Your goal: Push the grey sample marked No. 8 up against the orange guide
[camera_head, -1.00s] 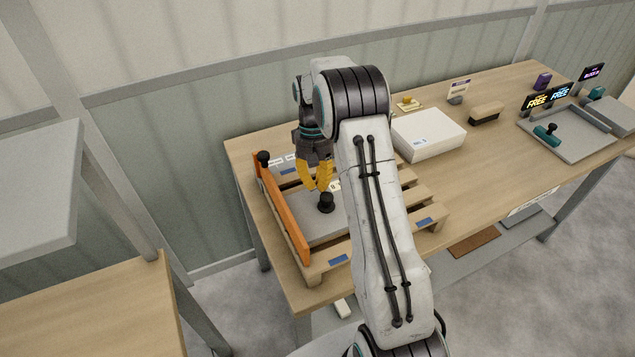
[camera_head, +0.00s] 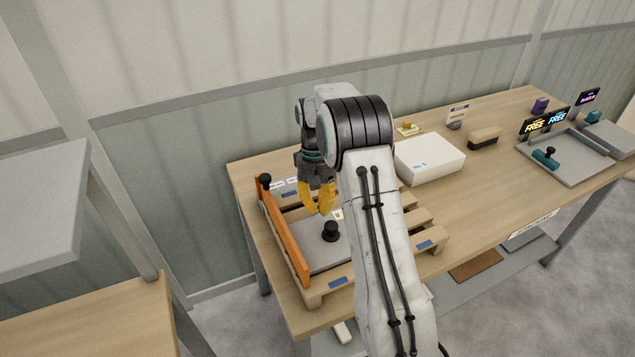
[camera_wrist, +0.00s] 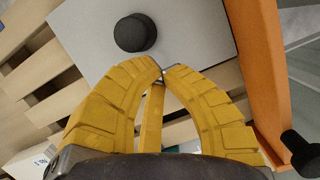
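The grey sample is a flat grey plate (camera_head: 318,258) with a black knob (camera_head: 331,231), lying on a wooden pallet. The plate also shows in the wrist view (camera_wrist: 90,35). Its number cannot be read. The orange guide (camera_head: 284,232) stands upright along the pallet's left side; in the wrist view it is on the right (camera_wrist: 262,75). The plate's edge lies very close to the guide, and I cannot tell whether they touch. My gripper (camera_head: 318,212) has its yellow fingertips together (camera_wrist: 163,70), with nothing between them, just beyond the knob, over the plate's far edge.
A black knob (camera_head: 265,181) stands at the guide's far end. The pallet's slats (camera_head: 422,218) are bare on the right. A white box (camera_head: 430,158), a brush-like block (camera_head: 485,138) and a grey tray (camera_head: 566,158) stand further right on the table.

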